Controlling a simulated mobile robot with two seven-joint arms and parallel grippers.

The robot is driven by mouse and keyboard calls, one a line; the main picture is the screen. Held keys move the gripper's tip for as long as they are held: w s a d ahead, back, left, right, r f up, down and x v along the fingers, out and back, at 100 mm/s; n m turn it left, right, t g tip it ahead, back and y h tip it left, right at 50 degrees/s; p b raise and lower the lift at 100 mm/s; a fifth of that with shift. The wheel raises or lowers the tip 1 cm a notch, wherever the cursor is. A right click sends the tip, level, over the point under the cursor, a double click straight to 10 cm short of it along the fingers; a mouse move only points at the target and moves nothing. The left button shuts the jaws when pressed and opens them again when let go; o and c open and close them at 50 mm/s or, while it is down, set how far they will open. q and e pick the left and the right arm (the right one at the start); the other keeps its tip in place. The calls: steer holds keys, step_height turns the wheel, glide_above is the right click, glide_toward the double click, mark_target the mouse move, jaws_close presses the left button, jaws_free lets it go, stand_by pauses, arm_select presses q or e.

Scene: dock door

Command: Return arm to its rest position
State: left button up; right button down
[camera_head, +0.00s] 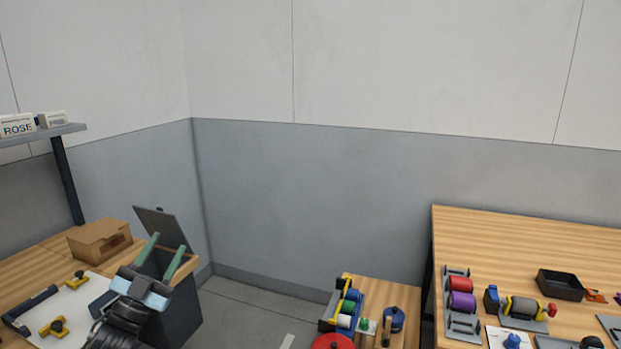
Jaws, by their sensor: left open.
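My left gripper (165,258) comes up from the bottom left on a dark arm. Its two green fingers are spread apart with nothing between them. It is in front of a dark grey bin (183,312) with a raised lid (160,226), and hides part of the bin. I cannot tell the gap between the fingers and the bin. My right gripper is not in view.
A wooden table at left (30,268) holds a cardboard box (98,240) and yellow-knobbed parts. A small table (385,292) carries coloured spools. The right table (500,238) holds spools and a black tray (560,285). Floor shows between them.

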arm_select(q)
steer(key=w+a+f+n+g+y, duration=0.3)
steer(key=a+f+n+y, duration=0.15)
steer(key=f+y, duration=0.2)
steer(key=w+a+f+n+g+y, duration=0.3)
steer(key=a+f+n+y, duration=0.15)
steer(key=f+y, duration=0.2)
steer(key=s+d+f+g+h, duration=0.1)
steer(key=s+d+f+g, duration=0.1)
steer(key=s+d+f, duration=0.35)
steer(key=s+d+f+g+h, duration=0.1)
steer(key=s+d+f, duration=0.1)
steer(key=s+f, duration=0.6)
steer(key=s+d+f+g, duration=0.1)
steer(key=s+d+f, duration=0.2)
steer(key=s, duration=0.7)
steer(key=s+d+f+n+g+h, duration=0.1)
steer(key=s+d+f, duration=0.3)
steer(key=s, duration=0.7)
steer(key=s+d+f+g, duration=0.2)
steer(key=s+d+f, duration=0.2)
steer(key=s, duration=0.6)
step_height(320, 180, down, 2)
steer(key=shift+s+f+g, duration=0.15)
steer(key=shift+f+g, duration=0.1)
steer(key=shift+g, duration=0.05)
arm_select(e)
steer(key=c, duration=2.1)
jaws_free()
